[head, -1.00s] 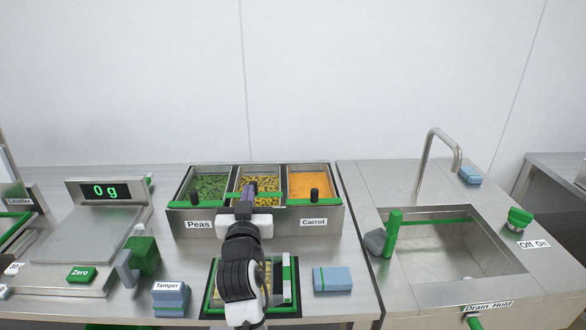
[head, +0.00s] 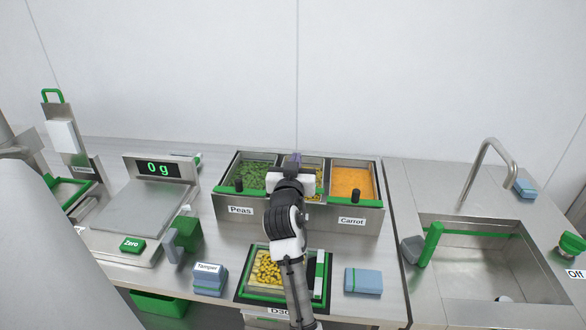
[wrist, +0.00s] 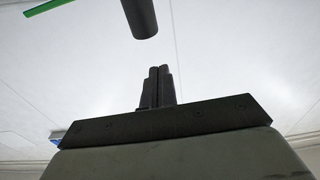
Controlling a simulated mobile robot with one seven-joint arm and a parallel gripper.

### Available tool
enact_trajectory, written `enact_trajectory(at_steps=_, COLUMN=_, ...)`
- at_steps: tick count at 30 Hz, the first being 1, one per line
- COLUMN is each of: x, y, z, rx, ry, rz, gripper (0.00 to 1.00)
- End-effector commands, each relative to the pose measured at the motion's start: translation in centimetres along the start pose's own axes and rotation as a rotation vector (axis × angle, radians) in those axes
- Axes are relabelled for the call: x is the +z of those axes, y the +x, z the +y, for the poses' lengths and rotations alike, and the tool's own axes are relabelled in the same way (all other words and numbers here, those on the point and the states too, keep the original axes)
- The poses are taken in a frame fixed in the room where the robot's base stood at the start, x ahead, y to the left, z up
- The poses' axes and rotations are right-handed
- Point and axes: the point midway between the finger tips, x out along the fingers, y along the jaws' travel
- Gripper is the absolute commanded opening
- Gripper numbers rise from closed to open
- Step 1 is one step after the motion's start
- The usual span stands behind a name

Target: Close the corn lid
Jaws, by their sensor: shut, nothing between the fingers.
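The middle bin, between peas and carrot, holds yellow corn (head: 319,178), which shows just right of my wrist. My gripper (head: 296,160) is over this bin, toward its back, and hides much of it. The corn lid and its handle are not clearly visible in the head view; I cannot tell the lid's angle. In the wrist view my gripper's fingers (wrist: 158,82) are together and empty. A dark cylinder (wrist: 138,15), like a lid knob, shows above the fingertips, apart from them in the picture, with a green strip (wrist: 50,6) at upper left.
Peas (head: 247,174) and carrot (head: 352,183) bins flank the corn, with black knobs on green front strips. A tray (head: 241,285) with corn pieces lies under my arm. A blue block (head: 363,281), tamper (head: 208,279), scale (head: 141,212) and sink (head: 470,265) surround it.

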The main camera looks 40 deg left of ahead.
Motion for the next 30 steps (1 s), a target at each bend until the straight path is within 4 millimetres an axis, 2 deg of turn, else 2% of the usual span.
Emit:
enact_trajectory(at_steps=1, x=1.2, y=-0.6, z=-0.1, rx=-0.002, ry=0.0, rz=-0.009, gripper=0.0)
enact_trajectory(at_steps=6, x=2.9, y=-1.2, z=-0.1, rx=-0.002, ry=0.001, rz=-0.006, gripper=0.0)
enact_trajectory(at_steps=10, x=3.6, y=-1.5, z=-0.1, rx=-0.002, ry=0.0, rz=-0.005, gripper=0.0)
enact_trajectory(at_steps=23, x=4.0, y=-1.6, z=-0.1, rx=-0.002, ry=0.0, rz=-0.004, gripper=0.0)
enact_trajectory(at_steps=30, x=6.7, y=-2.3, z=-0.2, rx=-0.002, ry=0.0, rz=-0.005, gripper=0.0)
